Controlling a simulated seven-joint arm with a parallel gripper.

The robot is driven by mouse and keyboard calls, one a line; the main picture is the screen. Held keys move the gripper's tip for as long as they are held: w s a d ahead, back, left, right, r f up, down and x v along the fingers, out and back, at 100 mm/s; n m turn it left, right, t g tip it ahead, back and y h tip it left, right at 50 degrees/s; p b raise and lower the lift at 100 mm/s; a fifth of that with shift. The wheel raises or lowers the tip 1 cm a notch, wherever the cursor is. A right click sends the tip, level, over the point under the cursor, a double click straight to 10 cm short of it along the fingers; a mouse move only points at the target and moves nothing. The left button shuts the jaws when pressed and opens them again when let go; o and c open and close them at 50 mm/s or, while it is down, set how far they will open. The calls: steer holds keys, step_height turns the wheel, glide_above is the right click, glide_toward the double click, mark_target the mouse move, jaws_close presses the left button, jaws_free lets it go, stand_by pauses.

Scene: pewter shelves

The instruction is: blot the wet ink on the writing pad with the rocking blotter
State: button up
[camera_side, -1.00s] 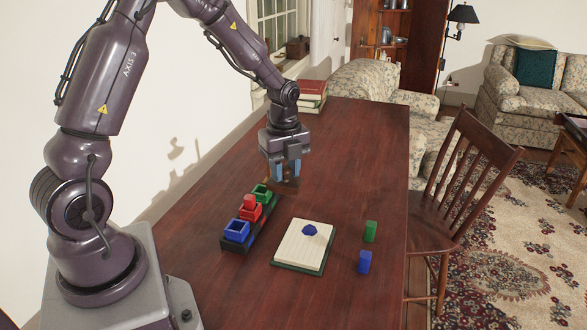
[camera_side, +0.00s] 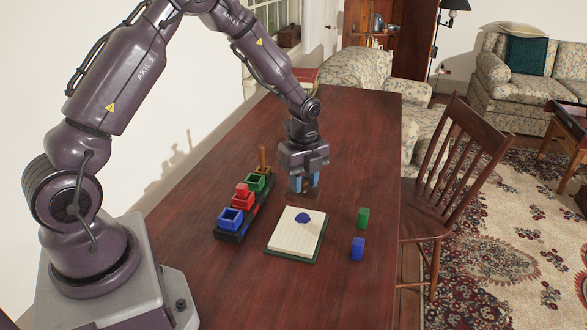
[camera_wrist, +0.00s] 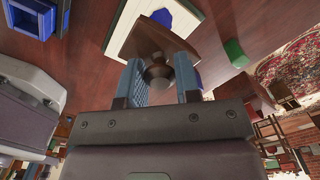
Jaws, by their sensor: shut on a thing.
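My gripper (camera_side: 305,184) is shut on the knob of a brown wooden rocking blotter (camera_wrist: 150,38). In the wrist view, the knob is between the blue fingers (camera_wrist: 160,82) and the blotter's body hangs past their tips. In the side view, the gripper is above the table just beyond the far edge of the writing pad (camera_side: 294,237); the blotter is hard to make out there. The cream pad lies flat on a dark green base. A blue ink patch (camera_side: 303,218) is on its far part. The pad is partly hidden behind the blotter in the wrist view (camera_wrist: 117,35).
Left of the pad, a dark stand (camera_side: 240,222) holds blue (camera_side: 230,220), red (camera_side: 243,195) and green (camera_side: 257,182) pots. An upright wooden piece (camera_side: 262,159) stands at its far end. A green block (camera_side: 363,217) and a blue block (camera_side: 358,249) stand right of the pad.

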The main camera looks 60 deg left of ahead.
mark_target(303, 191)
steer(key=shift+f, duration=2.45)
steer(key=shift+f, duration=0.65)
steer(key=shift+r, duration=0.1)
steer(key=shift+r, duration=3.45)
